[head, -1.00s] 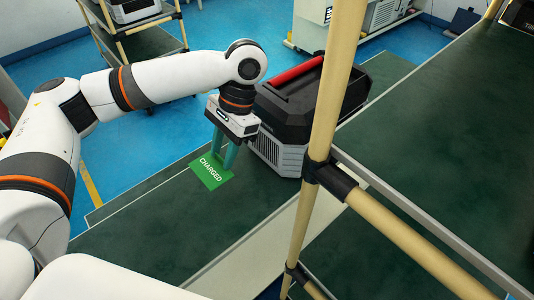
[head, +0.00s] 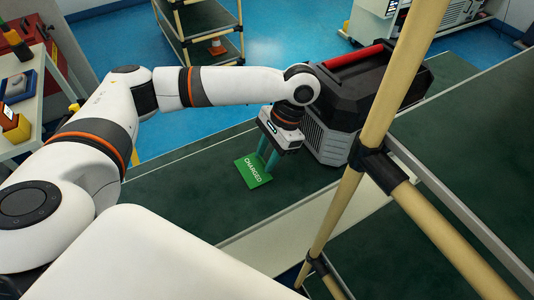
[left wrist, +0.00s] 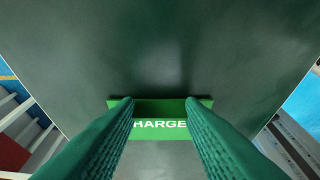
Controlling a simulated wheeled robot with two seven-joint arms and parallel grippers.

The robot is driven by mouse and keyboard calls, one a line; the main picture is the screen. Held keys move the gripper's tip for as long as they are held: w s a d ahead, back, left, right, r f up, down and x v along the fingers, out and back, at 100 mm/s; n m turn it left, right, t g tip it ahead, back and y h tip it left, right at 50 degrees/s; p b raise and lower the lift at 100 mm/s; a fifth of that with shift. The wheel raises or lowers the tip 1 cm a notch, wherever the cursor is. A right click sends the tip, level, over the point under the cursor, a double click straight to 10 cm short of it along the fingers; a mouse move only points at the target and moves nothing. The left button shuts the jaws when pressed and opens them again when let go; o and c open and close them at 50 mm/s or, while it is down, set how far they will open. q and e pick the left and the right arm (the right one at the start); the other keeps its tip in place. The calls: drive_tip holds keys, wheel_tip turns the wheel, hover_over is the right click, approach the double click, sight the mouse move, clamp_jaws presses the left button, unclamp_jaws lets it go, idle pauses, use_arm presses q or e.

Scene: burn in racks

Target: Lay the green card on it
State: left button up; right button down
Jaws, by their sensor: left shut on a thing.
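The green card (head: 252,174) reads "CHARGED" in white letters. My left gripper (head: 267,160) is shut on it and holds it low over the dark green shelf surface; I cannot tell if it touches. In the left wrist view the card (left wrist: 160,132) lies between the two fingertips (left wrist: 160,105), part of its lettering hidden by them. A black and grey case (head: 350,95) with a red handle stands on the same surface, just right of the gripper. The wrist partly hides the case's left side. My right gripper is in neither view.
A higher green shelf (head: 480,140) lies at the right. A white table (head: 45,105) with coloured items is at the left. Green surface left of the card is clear.

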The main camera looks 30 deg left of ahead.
use_arm(q)
drive_tip(key=o, duration=1)
drive_tip(key=shift+f, duration=0.1)
drive_tip(key=shift+c, duration=0.2)
